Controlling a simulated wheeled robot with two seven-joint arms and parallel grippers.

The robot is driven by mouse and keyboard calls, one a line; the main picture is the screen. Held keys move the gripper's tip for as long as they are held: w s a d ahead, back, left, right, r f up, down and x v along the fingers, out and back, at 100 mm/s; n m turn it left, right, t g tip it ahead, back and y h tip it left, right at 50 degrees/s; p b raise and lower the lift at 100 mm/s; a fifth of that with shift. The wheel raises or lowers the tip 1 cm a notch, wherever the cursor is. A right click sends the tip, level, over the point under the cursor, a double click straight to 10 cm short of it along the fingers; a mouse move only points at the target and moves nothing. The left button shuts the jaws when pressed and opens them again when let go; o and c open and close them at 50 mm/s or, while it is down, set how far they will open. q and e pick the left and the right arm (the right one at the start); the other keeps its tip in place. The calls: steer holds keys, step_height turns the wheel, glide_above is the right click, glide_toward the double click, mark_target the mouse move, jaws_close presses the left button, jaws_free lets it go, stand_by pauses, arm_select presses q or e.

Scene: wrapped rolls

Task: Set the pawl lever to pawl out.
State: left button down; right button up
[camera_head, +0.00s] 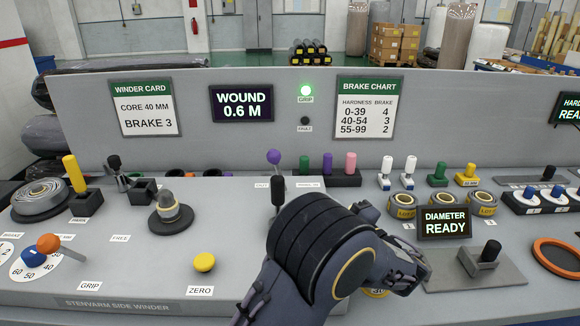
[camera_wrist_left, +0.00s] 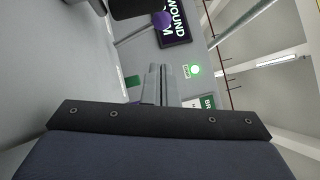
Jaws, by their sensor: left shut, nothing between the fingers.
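A lever with a purple ball knob (camera_head: 273,157) stands on the side winder panel. A small label partly reading OUT is to its left, and another, hard to read, is to its right. A black upright grip (camera_head: 278,190) stands below the knob in the picture; I cannot tell whether it belongs to the same lever. In the left wrist view the purple knob (camera_wrist_left: 162,19) is beyond my left gripper (camera_wrist_left: 157,68), whose grey fingers are shut and empty; they look apart from it. In the head view my dark left arm hides those fingers and part of the panel.
Left of the lever stand a grey cone (camera_head: 170,207) on a black base and a yellow button (camera_head: 204,262). Behind are standing purple, green and pink pegs (camera_head: 327,163). The DIAMETER READY display (camera_head: 445,222) is on the right.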

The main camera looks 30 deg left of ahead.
mark_target(279, 172)
arm_select(q)
steer(key=p+x, duration=0.1)
steer(key=x, duration=1.4)
steer(key=shift+a, duration=0.2)
arm_select(e)
steer(key=shift+r, duration=0.65)
arm_select(q)
steer(key=shift+w, duration=0.15)
steer(key=shift+s+a+f+n+h+b, duration=0.15)
steer(key=shift+s+a+n+h+b, duration=0.4)
steer(key=shift+b, duration=0.55)
steer(key=shift+a+r+n+g, duration=0.2)
steer(key=shift+a+n+g, duration=0.05)
steer(key=shift+n+g, duration=0.2)
arm_select(e)
step_height(279, 172, down, 2)
steer(key=shift+f, duration=0.25)
